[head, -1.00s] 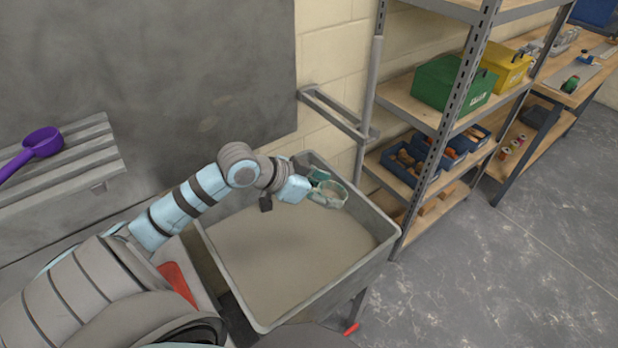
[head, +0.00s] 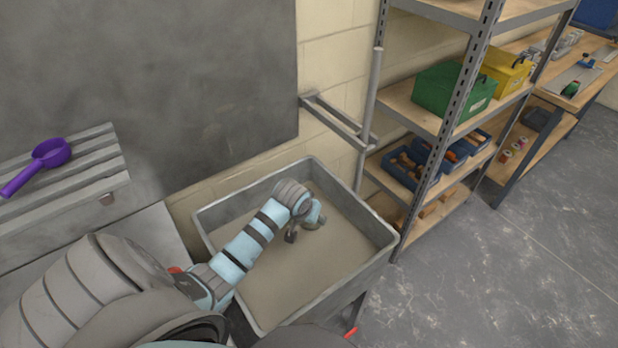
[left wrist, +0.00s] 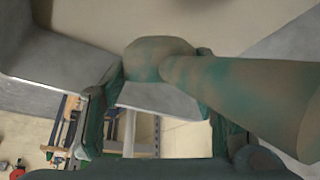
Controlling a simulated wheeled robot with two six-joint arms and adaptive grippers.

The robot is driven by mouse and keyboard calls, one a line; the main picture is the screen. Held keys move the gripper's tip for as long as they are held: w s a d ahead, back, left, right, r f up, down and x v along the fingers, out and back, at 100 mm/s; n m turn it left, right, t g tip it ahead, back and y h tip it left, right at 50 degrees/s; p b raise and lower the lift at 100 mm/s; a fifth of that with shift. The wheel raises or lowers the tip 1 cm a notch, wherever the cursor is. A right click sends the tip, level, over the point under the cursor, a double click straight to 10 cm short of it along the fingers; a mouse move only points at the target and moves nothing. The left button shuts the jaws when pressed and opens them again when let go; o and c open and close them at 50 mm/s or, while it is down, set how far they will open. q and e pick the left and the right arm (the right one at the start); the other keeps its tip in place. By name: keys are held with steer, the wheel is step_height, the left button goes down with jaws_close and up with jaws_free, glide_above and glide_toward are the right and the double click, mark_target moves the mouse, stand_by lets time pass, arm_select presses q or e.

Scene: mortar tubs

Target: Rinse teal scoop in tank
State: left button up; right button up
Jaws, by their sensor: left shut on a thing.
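The tank (head: 220,215) is a grey tub holding murky tan liquid (head: 340,240). My left arm reaches over its near side, and my left gripper (left wrist: 160,78) is low inside it, at or in the liquid. In the left wrist view the gripper is shut on the teal scoop (left wrist: 240,90), which has grey-brown mortar smears on its bowl and handle. The handle points to the right in that view. My right gripper is not in view.
A purple scoop (head: 50,153) lies on a slatted rack (head: 95,165) at left. A grey bracket (head: 335,122) juts from the wall behind the tank. A metal shelf (head: 462,100) with green (head: 452,92) and yellow (head: 505,70) boxes stands to the right. Floor at right is clear.

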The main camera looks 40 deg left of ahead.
arm_select(q)
step_height(320, 180, down, 22)
steer(key=b, duration=1.4)
steer(key=shift+f+b, duration=0.2)
steer(key=shift+b, duration=0.1)
steer(key=shift+r, duration=0.1)
stand_by(1.1)
step_height(320, 180, up, 28)
steer(key=p, duration=1.4)
steer(key=shift+p, duration=0.3)
stand_by(1.3)
